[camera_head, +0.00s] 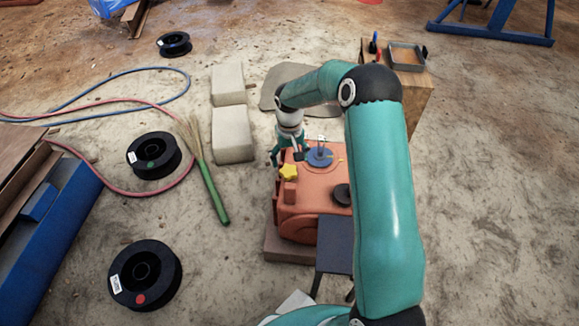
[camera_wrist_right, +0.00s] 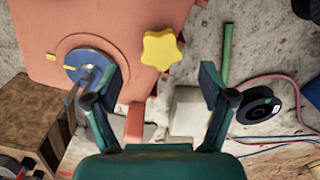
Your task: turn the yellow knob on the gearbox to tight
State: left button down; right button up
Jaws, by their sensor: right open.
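The yellow star-shaped knob (camera_head: 289,172) sits at the left edge of the orange gearbox (camera_head: 312,198). My right gripper (camera_head: 283,157) is just behind the knob in the head view, with its fingers apart. In the right wrist view the yellow knob (camera_wrist_right: 163,49) lies beyond the fingertips, roughly between the two open fingers (camera_wrist_right: 162,84), on the gearbox (camera_wrist_right: 110,22). Nothing is between the fingers, and they appear clear of the knob. Any tight marking by the knob is too small to make out. My left gripper is not in view.
A blue round dial (camera_head: 319,157) with a raised handle is on the gearbox top, right of the knob. A black cap (camera_head: 341,194) is nearer. Pale blocks (camera_head: 232,135), a green-handled broom (camera_head: 214,192) and cable spools (camera_head: 153,155) lie left. A wooden box (camera_head: 414,100) stands behind right.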

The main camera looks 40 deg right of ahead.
notch_tip(320, 180, up, 6)
dwell(0.5)
notch_tip(320, 180, up, 5)
jog(key=n+p, duration=0.8)
jog(key=p, duration=0.7)
jog(key=f+b, duration=0.1)
jog(key=f, duration=0.7)
jog(key=f+b, duration=0.2)
jog(key=f, duration=0.7)
jog(key=shift+w+d+f, duration=0.1)
jog(key=shift+w, duration=0.1)
